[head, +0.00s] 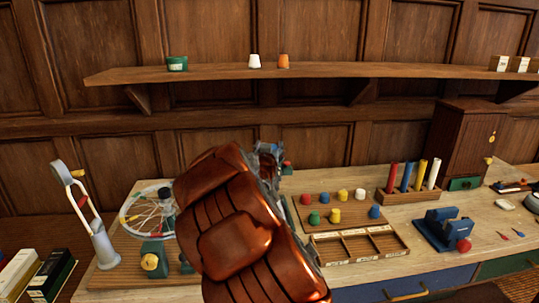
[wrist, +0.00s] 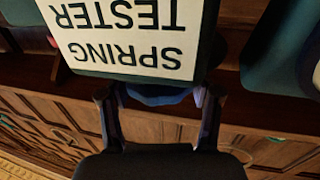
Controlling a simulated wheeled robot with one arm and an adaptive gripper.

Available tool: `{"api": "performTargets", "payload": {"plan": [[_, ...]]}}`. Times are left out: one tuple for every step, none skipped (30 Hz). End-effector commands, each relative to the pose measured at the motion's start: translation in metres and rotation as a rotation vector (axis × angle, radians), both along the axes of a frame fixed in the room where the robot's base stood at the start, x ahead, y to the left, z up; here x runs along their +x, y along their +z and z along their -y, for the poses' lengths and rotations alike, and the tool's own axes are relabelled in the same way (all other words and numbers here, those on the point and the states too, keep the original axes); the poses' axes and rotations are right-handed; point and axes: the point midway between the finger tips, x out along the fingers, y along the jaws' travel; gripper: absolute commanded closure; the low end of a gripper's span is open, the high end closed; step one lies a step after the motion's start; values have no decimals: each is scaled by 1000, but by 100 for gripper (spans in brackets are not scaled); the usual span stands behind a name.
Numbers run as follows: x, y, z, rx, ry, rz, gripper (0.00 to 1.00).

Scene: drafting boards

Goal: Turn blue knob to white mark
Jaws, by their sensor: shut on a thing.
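In the wrist view, a dark green device carries a white label (wrist: 125,38) reading "SPRING TESTER", upside down. The blue knob (wrist: 158,96) sits just below the label, at the device's edge. My gripper (wrist: 154,103) has one finger on each side of the knob and is shut on it. Most of the knob is hidden by the device and fingers. No white mark can be made out. In the head view, my arm covers the knob and most of the device, and only part of my gripper (head: 268,153) shows past it.
A board (head: 353,222) with several coloured pegs lies right of my arm, behind a divided wooden tray (head: 366,232). A blue device (head: 440,226) with a red knob stands farther right. A wire wheel (head: 147,212) and a lamp-like stand (head: 103,247) are at left. A shelf (head: 380,70) runs above.

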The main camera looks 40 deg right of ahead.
Motion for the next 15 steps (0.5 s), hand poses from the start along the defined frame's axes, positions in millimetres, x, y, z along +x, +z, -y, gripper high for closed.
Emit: {"api": "performTargets", "payload": {"plan": [[-2,-3,1,2,15,2,71],[-2,-4,1,3,26,2,71],[-1,-4,1,4,43,2,71],[-1,-4,1,4,55,2,71],[-1,-4,1,5,67,2,71],[-1,-3,1,5,83,1,71],[-1,-3,1,5,95,1,71],[-2,-3,2,6,107,0,71],[-2,-2,2,5,124,1,71],[-2,-2,2,5,137,1,71],[-2,-1,2,5,150,2,71],[-2,0,2,5,168,2,71],[-2,0,2,4,181,3,71],[-2,0,2,5,194,3,71],[-2,0,2,5,213,2,71]]}}
